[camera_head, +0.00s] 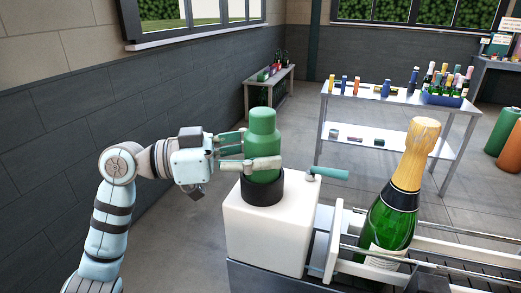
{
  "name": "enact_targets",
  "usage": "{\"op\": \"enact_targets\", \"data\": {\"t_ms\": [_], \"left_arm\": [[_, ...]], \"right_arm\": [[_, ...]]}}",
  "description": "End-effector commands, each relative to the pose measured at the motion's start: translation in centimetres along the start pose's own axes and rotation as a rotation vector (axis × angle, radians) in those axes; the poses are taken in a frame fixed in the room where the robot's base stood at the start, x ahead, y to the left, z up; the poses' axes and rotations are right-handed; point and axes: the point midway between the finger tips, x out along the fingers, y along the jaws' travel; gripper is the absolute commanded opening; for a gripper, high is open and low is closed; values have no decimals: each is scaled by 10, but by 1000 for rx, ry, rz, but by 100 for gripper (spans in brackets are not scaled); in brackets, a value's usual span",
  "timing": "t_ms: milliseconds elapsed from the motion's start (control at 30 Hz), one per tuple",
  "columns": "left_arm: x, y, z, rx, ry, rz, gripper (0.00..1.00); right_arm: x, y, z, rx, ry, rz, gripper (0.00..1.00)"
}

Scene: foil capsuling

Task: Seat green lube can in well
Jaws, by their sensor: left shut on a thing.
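The green lube can (262,128) is upright above the white block, with its lower end at the black round well (263,188). The well's rim hides the can's bottom, so I cannot tell whether it rests on the floor of the well. My left gripper (262,150) comes in from the left and is shut on the can, with fingers on its near and far sides. The white block (262,232) carries the well on its top. My right gripper is not in view.
A teal-handled lever (328,173) sticks out beside the well. A white table (390,97) with small bottles and capsules stands behind. Grey floor is clear between.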

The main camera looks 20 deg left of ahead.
Motion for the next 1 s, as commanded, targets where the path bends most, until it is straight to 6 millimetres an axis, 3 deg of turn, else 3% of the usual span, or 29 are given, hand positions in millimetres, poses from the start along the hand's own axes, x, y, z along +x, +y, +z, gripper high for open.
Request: {"op": "enact_targets", "data": {"t_ms": [833,867,1000], "left_arm": [[0,0,21,1,1,0,0],[0,0,20,1,1,0,53],[0,0,20,0,0,0,71]], "right_arm": [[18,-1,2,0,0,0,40],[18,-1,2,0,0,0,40],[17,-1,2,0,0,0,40]]}}
